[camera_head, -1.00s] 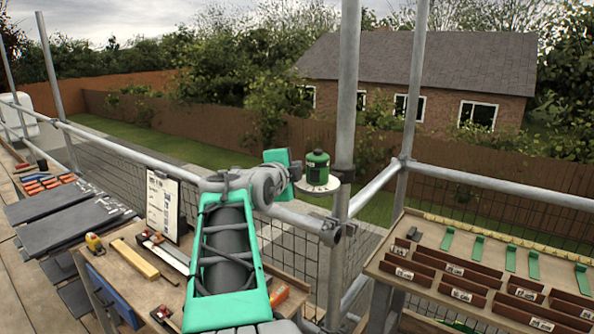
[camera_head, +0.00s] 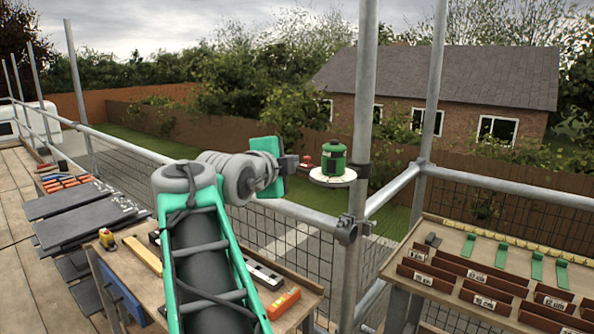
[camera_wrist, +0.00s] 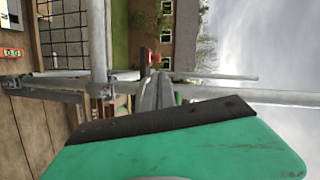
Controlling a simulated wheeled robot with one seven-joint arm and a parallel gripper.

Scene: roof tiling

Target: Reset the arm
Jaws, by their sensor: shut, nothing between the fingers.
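My arm stretches up and away over the bench. At its end is my green-cased gripper (camera_head: 307,161), whose tips look red. In the wrist view the fingers (camera_wrist: 148,62) are together, with nothing visible between them. In the head view the gripper is just left of a green canister-like device (camera_head: 335,158) on a round white plate. That plate is fixed to a scaffold pole. I cannot tell the depth gap between the gripper and the device.
Scaffold poles (camera_head: 364,120) and rails stand close to the arm. A wooden bench (camera_head: 125,268) with tools lies below, beside dark slates (camera_head: 95,222). A second bench (camera_head: 440,232) at right holds labelled brown bins (camera_head: 480,298) and green pieces. Open air lies beyond the rail.

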